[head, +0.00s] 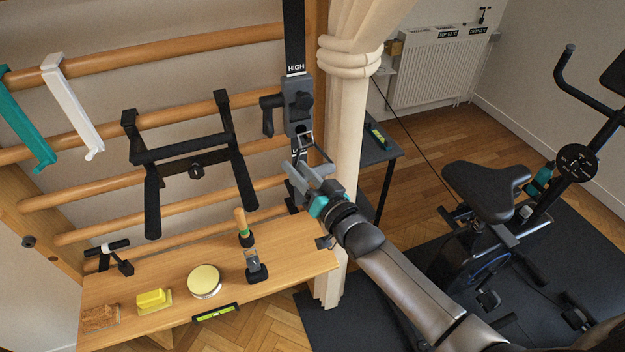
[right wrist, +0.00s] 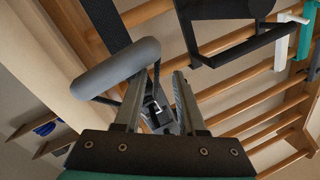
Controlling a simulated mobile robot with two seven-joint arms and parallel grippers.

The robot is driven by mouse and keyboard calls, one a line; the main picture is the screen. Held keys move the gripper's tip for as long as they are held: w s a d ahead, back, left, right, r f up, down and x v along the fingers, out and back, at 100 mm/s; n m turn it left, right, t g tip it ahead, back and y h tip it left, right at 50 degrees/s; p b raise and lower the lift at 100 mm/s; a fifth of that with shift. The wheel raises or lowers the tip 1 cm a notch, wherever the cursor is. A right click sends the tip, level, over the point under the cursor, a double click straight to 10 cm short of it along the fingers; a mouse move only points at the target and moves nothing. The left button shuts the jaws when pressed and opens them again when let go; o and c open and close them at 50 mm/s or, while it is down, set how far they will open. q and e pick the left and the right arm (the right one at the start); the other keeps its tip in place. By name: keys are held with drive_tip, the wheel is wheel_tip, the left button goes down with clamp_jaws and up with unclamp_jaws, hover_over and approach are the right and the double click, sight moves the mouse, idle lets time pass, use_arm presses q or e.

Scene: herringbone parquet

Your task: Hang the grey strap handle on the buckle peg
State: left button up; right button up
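The grey strap handle, a padded grey grip on a black strap, shows in the right wrist view (right wrist: 115,66). It lies across the tip of one finger of my right gripper (right wrist: 160,75). The fingers stand apart, with black webbing and a metal ring visible between them, and neither visibly clamps the grip. In the head view my right gripper (head: 312,175) is just below the black buckle (head: 298,100) on the strap marked HIGH. A dark peg (head: 268,115) juts left from the buckle. Whether the handle touches the buckle is hidden. My left gripper is out of view.
Wooden wall bars (head: 130,123) carry a black bar rack (head: 185,150) and white and teal hooks. A wooden shelf (head: 130,285) below holds a brush, a round tin, a yellow block and a level. A cream post (head: 345,130) stands close right of the buckle.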

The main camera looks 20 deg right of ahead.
drive_tip(key=shift+v, duration=6.6)
drive_tip(key=s+d+f+g+h+b, duration=0.1)
drive_tip(key=s+f+g+b, duration=0.15)
drive_tip(key=f, duration=0.95)
drive_tip(key=s+d+f+n+g+h+b, duration=0.1)
drive_tip(key=s+f+g+h+b, duration=0.2)
drive_tip(key=f, duration=0.9)
drive_tip(key=s+d+f+g+b, duration=0.1)
drive_tip(key=s+f+g+b, duration=0.3)
drive_tip(key=f, duration=0.8)
drive_tip(key=s+a+f+n+g+b, duration=0.2)
drive_tip(key=s+f+n+g+b, duration=0.2)
drive_tip(key=s+f, duration=2.1)
drive_tip(key=f+g+b, duration=0.1)
drive_tip(key=g+b, duration=0.2)
drive_tip(key=b, duration=0.2)
drive_tip(key=shift+s+a+f+h+b, duration=0.2)
drive_tip(key=shift+s+h+b, duration=0.1)
drive_tip(key=shift+h, duration=0.1)
